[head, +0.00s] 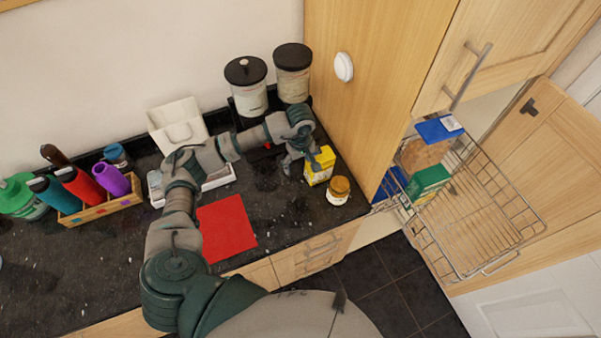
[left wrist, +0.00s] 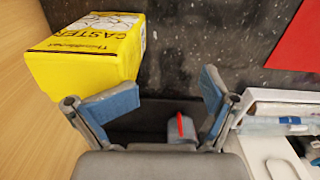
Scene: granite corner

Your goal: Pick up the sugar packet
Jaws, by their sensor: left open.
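The sugar packet is a yellow box (head: 320,166) marked "CASTER" on the dark counter near the wooden cabinet. In the left wrist view the packet (left wrist: 88,58) fills the upper left, and one finger overlaps its lower edge in the picture; I cannot tell if they touch. My left gripper (head: 299,163) is just left of the packet in the head view. Its fingers (left wrist: 163,92) are apart, with dark surface and a small grey and red thing showing between them, and no packet. My right gripper does not show.
A brown-lidded jar (head: 338,191) stands close to the packet. Two black-lidded canisters (head: 247,88) stand behind, beside the cabinet side (head: 375,65). A red mat (head: 227,228) lies left. A pulled-out wire basket (head: 485,212) is at the right. Bare counter shows between mat and packet.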

